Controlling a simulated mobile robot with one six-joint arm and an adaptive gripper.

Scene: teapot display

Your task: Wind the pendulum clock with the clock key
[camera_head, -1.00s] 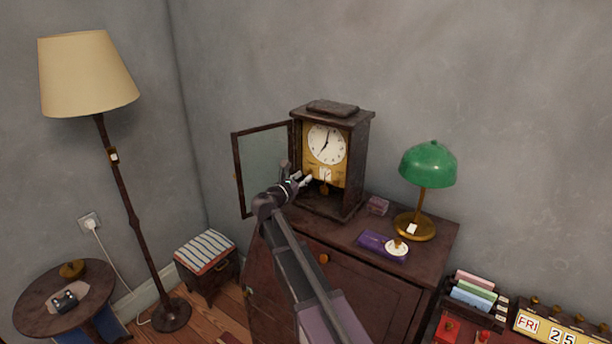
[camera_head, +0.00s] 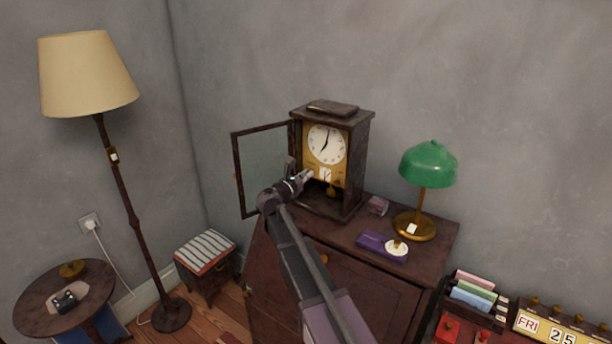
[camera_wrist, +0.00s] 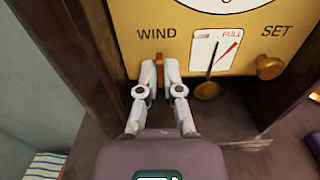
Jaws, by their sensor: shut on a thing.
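The pendulum clock (camera_head: 360,165) stands on the cabinet with its glass door (camera_head: 262,165) swung open to the left. The wrist view shows its gold front plate (camera_wrist: 190,22), marked WIND on the left and SET on the right. A small gauge (camera_wrist: 204,44) marked FULL has a red pointer slanting up to the right. The round pendulum bob (camera_wrist: 207,90) hangs below it. My gripper (camera_wrist: 160,66) is just below WIND, its fingers closed on the clock key, which the fingertips almost wholly hide. The head view shows my gripper (camera_head: 306,176) at the clock's open front.
The open door stands close to the left of my arm. On the cabinet top (camera_head: 440,228) are a green lamp (camera_head: 428,165), a purple box (camera_head: 372,243) with a white round piece (camera_head: 396,249), and a small box (camera_head: 377,206). A knob (camera_wrist: 268,67) sits below SET.

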